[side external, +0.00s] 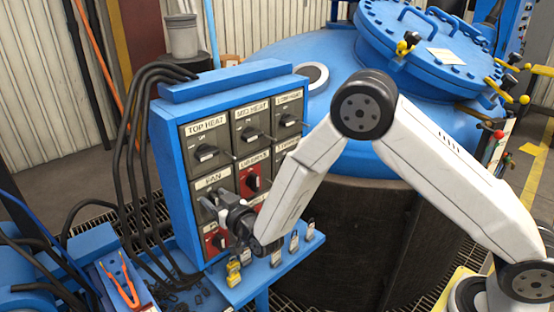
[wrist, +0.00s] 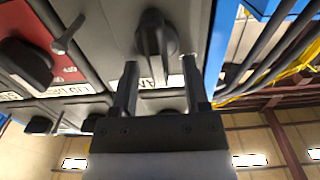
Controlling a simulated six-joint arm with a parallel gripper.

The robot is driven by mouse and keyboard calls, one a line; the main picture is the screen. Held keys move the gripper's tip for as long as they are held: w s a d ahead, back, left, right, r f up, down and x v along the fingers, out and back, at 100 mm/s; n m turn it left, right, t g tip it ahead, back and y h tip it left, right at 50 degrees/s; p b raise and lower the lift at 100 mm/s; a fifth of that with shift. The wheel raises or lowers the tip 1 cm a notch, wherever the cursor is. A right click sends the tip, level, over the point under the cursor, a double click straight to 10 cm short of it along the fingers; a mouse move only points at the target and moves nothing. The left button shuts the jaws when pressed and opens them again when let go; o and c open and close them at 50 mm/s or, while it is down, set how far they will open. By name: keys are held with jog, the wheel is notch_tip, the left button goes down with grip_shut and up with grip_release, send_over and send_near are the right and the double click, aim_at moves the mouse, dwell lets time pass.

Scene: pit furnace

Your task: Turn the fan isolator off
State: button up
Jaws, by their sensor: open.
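The fan isolator is a grey panel labelled FAN (side external: 212,181) at the left of the middle row on the blue switch cabinet. In the side view my gripper (side external: 213,207) is in front of it and hides most of its knob. In the wrist view the dark fan knob (wrist: 155,36) has its grip ridge pointing toward my gripper (wrist: 159,66). My gripper is open. Its two fingertips lie either side of the ridge's end, with a gap visible on both sides. I cannot tell the depth between fingertips and knob, or read the knob's on/off marks.
Neighbouring isolators include TOP HEAT (side external: 206,153) above and a red-plated switch (side external: 252,182) to the right. Small levers stick out beside the knobs, one near the red switch (wrist: 68,36). Padlocks (side external: 234,272) hang along the blue shelf below. Black cables (side external: 128,150) run down the left.

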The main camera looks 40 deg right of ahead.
grip_shut()
jog(key=shift+n, duration=0.4)
jog(key=n, duration=0.3)
jog(key=shift+a+n, duration=0.3)
jog(key=shift+a, duration=0.1)
jog(key=n, duration=0.4)
jog(key=a+f+n, duration=0.1)
jog(key=n, duration=0.4)
jog(key=f+n, duration=0.1)
jog(key=n, duration=0.3)
jog(key=shift+a+n, duration=0.15)
jog(key=shift+n, duration=0.15)
jog(key=shift+f, duration=0.1)
